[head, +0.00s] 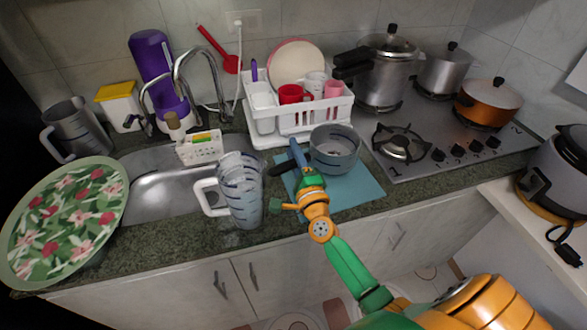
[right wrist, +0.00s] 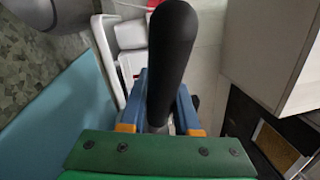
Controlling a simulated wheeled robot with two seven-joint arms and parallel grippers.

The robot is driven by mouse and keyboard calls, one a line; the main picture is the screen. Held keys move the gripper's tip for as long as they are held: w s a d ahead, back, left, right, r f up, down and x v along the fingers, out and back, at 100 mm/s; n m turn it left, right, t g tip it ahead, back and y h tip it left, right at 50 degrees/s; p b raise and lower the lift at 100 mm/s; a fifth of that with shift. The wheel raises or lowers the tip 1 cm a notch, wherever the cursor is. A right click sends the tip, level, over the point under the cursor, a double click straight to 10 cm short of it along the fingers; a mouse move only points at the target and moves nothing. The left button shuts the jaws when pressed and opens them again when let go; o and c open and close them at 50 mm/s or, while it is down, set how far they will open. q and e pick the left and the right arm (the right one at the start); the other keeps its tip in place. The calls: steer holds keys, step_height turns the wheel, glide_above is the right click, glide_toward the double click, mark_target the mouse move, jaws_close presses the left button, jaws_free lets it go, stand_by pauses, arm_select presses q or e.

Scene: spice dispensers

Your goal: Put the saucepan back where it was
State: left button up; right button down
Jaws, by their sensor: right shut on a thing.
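The saucepan (head: 335,158) is a small grey pan with a black handle (head: 283,168). In the head view it is at the back edge of the blue mat (head: 352,193), in front of the white dish rack; I cannot tell whether it touches the mat. My right gripper (head: 297,158) is shut on the saucepan's handle, left of the bowl of the pan. In the right wrist view the black handle (right wrist: 172,55) stands between the two blue fingers (right wrist: 160,112), and the mat (right wrist: 65,120) lies to the left. My left gripper is not in view.
A gas hob (head: 440,125) with a free front burner (head: 401,143) is to the right. A pressure cooker (head: 380,72), steel pot (head: 443,72) and orange pot (head: 487,102) stand on it. The dish rack (head: 297,125) is behind. A striped jug (head: 241,195) and sink (head: 160,188) are left.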

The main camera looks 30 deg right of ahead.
step_height(320, 180, down, 3)
steer(key=shift+f+b, duration=0.1)
steer(key=shift+b, duration=0.6)
steer(key=shift+a+r+p, duration=0.1)
steer(key=shift+r+p, duration=0.25)
steer(key=shift+r, duration=0.05)
steer(key=shift+f, duration=0.2)
steer(key=c, duration=0.6)
jaws_free()
steer(key=shift+c, duration=0.2)
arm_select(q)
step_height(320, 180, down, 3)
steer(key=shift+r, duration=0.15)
arm_select(e)
steer(key=shift+s+r, duration=0.1)
steer(key=shift+r, duration=0.2)
steer(key=b+v, duration=0.1)
steer(key=v, duration=1.1)
steer(key=shift+a+b, duration=0.1)
steer(key=shift+b, duration=0.3)
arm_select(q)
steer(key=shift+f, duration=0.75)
